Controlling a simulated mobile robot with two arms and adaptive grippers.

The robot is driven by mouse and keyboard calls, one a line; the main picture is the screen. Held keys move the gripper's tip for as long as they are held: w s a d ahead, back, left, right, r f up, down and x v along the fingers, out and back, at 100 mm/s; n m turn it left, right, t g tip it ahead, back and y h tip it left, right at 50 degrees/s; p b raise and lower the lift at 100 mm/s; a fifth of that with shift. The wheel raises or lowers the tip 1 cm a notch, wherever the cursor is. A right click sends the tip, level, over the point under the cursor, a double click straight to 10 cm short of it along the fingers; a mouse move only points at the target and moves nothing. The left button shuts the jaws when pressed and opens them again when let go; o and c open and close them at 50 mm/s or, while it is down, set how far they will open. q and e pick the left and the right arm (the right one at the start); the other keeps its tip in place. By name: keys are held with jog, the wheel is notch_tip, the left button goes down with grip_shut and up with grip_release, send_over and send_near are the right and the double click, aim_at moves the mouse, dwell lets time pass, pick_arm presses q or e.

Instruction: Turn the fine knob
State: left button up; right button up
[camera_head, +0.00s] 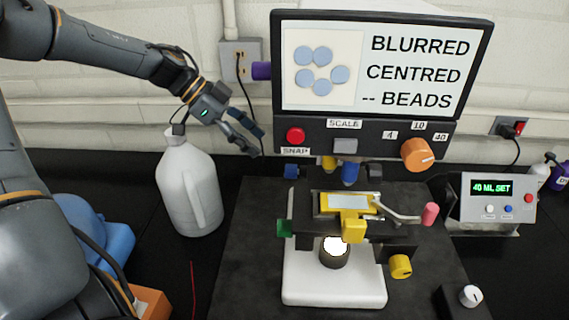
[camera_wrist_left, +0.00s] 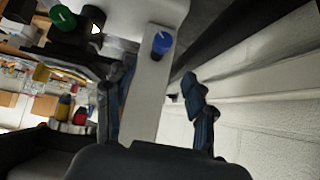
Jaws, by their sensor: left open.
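A microscope with a white base (camera_head: 335,287) stands on a dark mat in the head view. Its knobs are a green one (camera_head: 285,228) on the left, a yellow one (camera_head: 400,266) on the right, and blue ones (camera_head: 291,170) behind the stage. No label marks which is the fine knob. My left gripper (camera_head: 250,139) is open and empty, left of and above the microscope, in front of the wall. In the left wrist view, the open fingers (camera_wrist_left: 153,105) frame a pale bar with a blue knob (camera_wrist_left: 161,44) beyond them. A green knob (camera_wrist_left: 63,18) shows at top left.
A screen (camera_head: 380,65) reads "BLURRED CENTRED -- BEADS". Below it are a red button (camera_head: 296,135) and an orange knob (camera_head: 418,154). A white jug (camera_head: 188,185) stands below my left gripper. A purple knob (camera_head: 261,71) is on the screen's left side.

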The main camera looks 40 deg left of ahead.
aim_at(291, 171)
pick_arm(q)
jog(key=p+x, duration=0.1)
jog(key=x, duration=0.9)
jog(key=shift+w+f, duration=0.2)
jog(key=shift+f, duration=0.25)
pick_arm(e)
jog(key=shift+s+a+r, duration=0.1)
jog(key=shift+a+r, duration=0.3)
jog(key=shift+r, duration=0.4)
jog(key=shift+d, duration=0.1)
pick_arm(q)
jog(key=shift+c, duration=0.9)
grip_shut()
pick_arm(e)
jog(key=shift+d, duration=0.35)
